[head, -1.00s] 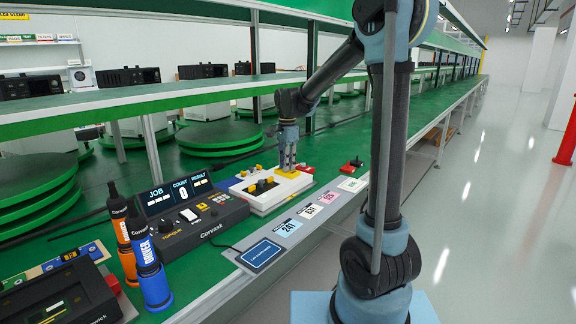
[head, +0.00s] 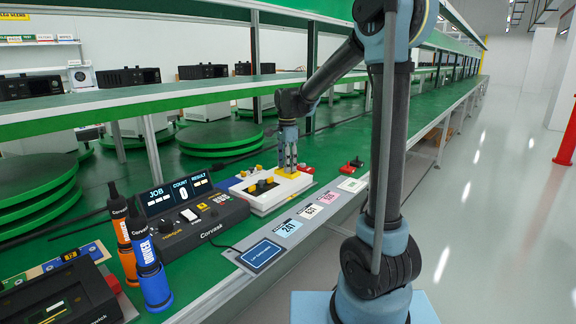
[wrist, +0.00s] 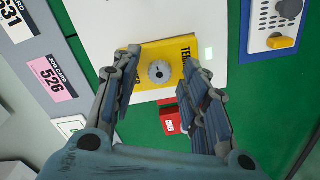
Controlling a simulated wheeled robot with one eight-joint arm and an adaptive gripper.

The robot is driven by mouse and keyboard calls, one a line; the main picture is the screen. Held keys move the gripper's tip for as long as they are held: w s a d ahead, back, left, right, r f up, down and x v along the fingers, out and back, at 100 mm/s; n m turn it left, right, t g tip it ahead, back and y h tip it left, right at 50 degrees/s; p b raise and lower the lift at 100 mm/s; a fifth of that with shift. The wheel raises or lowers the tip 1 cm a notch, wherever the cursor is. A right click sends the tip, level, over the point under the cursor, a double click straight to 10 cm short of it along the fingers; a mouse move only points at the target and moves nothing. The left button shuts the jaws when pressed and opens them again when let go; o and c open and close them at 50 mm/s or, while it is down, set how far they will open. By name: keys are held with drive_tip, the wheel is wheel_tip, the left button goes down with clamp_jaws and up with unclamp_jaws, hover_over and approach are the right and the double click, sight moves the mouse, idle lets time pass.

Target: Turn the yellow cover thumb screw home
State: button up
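In the wrist view, the yellow cover (wrist: 146,88) lies on a white panel. A round grey, notched thumb screw (wrist: 159,72) with a dark centre sits on it. My gripper (wrist: 160,64) is open, its two fingers apart on either side of the screw as seen from the wrist; I see no contact. How high the fingertips are above the cover, and how far the screw is in, I cannot tell. In the head view, my gripper (head: 287,168) points down at the far right end of the white fixture (head: 262,204); the screw cannot be made out there.
A red block (wrist: 171,118) lies close to the cover, near the right finger. Job cards (head: 288,228) line the bench's front edge. The controller (head: 200,225) and blue (head: 152,285) and orange (head: 128,262) drivers stand left of the fixture. A green shelf (head: 180,93) runs behind.

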wheel_tip(320, 180, up, 12)
idle(0.7)
drive_tip(key=shift+d, duration=0.1)
drive_tip(key=s+d+f+n, duration=0.2)
drive_tip(key=s+d+n, duration=0.2)
drive_tip(key=s+d, duration=0.5)
drive_tip(key=s+d+f+n+t, duration=0.1)
drive_tip(key=s+d+f+n, duration=0.3)
drive_tip(key=s+f, duration=0.5)
drive_tip(key=s+d+f+n+t, duration=0.1)
drive_tip(key=s+d+f+n, duration=0.4)
drive_tip(key=s, duration=0.8)
drive_tip(key=d+f, duration=0.3)
drive_tip(key=f, duration=0.2)
drive_tip(key=shift+s+d, duration=0.3)
drive_tip(key=shift+d, duration=0.05)
